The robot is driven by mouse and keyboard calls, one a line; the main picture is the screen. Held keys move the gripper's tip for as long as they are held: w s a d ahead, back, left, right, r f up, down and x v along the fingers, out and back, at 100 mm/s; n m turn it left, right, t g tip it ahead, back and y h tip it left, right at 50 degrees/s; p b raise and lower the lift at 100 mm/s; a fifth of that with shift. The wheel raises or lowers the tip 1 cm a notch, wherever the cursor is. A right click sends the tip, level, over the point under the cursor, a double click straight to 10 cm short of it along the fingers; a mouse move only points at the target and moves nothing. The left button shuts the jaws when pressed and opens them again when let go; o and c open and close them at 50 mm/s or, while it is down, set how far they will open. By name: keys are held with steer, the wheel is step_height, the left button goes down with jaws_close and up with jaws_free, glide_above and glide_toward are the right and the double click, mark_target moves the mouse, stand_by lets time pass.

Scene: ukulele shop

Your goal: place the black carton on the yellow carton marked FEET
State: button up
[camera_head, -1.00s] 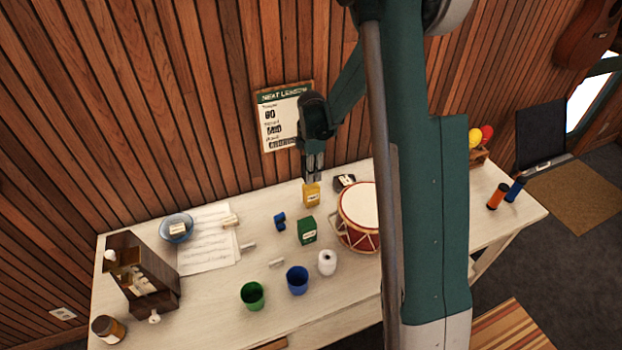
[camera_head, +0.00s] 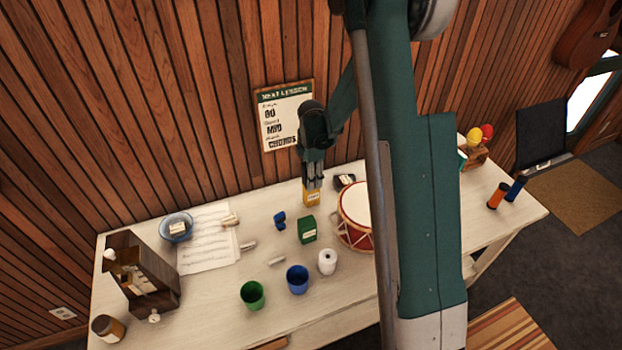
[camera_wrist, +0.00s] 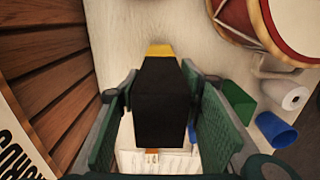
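The black carton (camera_wrist: 163,100) is between the two fingers of my gripper (camera_wrist: 160,92) in the wrist view, and the fingertips press on its sides. The yellow carton (camera_wrist: 159,50) shows just past the black carton's far end. In the head view my gripper (camera_head: 313,184) points down right over the yellow carton (camera_head: 311,199), which stands on the table. Its upper part is hidden by the fingers, and I cannot read its label. The black carton is hard to make out there. I cannot tell whether the two cartons touch.
A green carton (camera_head: 307,230), a small blue object (camera_head: 280,220) and a red drum (camera_head: 356,232) stand near the yellow carton. A dark labelled item (camera_head: 345,181) is close on its right. Green (camera_head: 252,294) and blue (camera_head: 297,279) cups and a white roll (camera_head: 327,262) are nearer the front.

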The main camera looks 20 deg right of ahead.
steer(key=shift+o, duration=0.3)
steer(key=shift+r, duration=0.15)
steer(key=shift+r, duration=6.05)
